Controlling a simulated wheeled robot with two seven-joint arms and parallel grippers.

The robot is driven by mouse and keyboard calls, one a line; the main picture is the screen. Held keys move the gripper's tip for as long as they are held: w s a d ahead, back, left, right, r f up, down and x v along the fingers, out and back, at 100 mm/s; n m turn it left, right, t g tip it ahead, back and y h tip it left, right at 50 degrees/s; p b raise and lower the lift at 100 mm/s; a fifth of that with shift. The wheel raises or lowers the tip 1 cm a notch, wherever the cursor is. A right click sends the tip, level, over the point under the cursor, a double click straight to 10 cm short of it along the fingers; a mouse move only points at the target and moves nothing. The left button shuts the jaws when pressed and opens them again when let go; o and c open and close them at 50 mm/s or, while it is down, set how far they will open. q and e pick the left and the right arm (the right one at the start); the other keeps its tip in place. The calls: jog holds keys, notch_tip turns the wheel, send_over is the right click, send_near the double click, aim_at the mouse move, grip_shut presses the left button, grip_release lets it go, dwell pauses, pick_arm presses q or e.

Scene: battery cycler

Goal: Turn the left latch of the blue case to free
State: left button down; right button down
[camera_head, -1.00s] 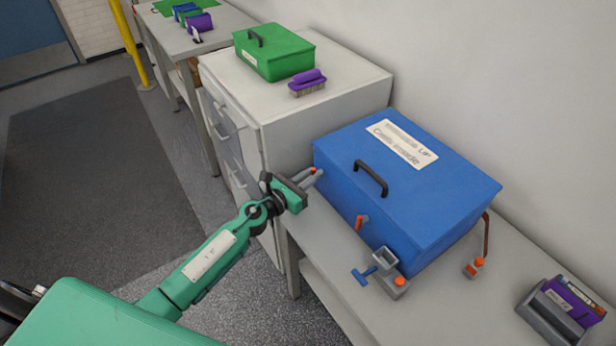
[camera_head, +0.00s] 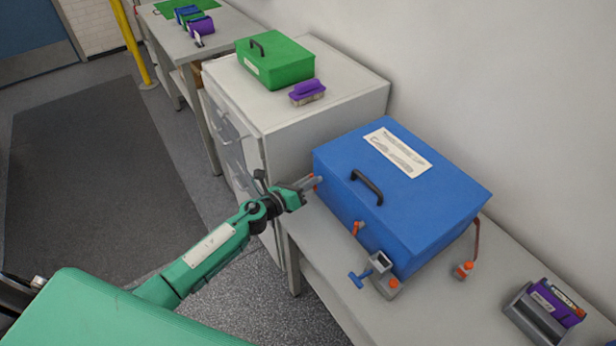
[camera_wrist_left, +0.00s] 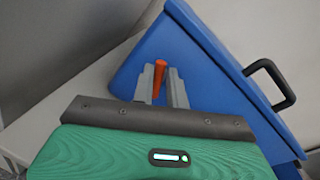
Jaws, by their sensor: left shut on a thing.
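The blue case (camera_head: 420,205) stands on the bench with its lid down and a black handle on it. Its left latch shows as an orange tab (camera_wrist_left: 159,78) in the left wrist view, between my two grey fingers. In the head view my left gripper (camera_head: 312,183) reaches the case's left end from the left, shut on this latch, which is mostly hidden by the fingers. A second orange latch (camera_head: 357,228) is on the case's front face, to the right. My right gripper is in neither view.
A grey holder with a blue T-handle (camera_head: 360,278) stands before the case. An orange-capped item (camera_head: 464,270) and a grey holder with a purple block (camera_head: 555,303) lie to the right. A green case (camera_head: 275,63) and a purple brush (camera_head: 307,91) sit on the cabinet behind.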

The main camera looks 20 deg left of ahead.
pick_arm(q)
jog(key=shift+w+a+f+n+g+h+p, duration=0.1)
jog(key=shift+a+f+n+g+h+p, duration=0.25)
jog(key=shift+n+p, duration=0.95)
jog(key=shift+w+n+g+h+p, duration=0.1)
jog(key=shift+n+g+h+p, duration=0.3)
jog(key=shift+n, duration=1.7)
jog(key=shift+w+a+f+n+g+h+p, duration=0.15)
jog(key=shift+n+g+p, duration=0.6)
jog(key=shift+n, duration=0.95)
jog(key=shift+s+f, duration=0.1)
jog(key=c, duration=1.5)
grip_release()
jog(key=shift+t, duration=0.3)
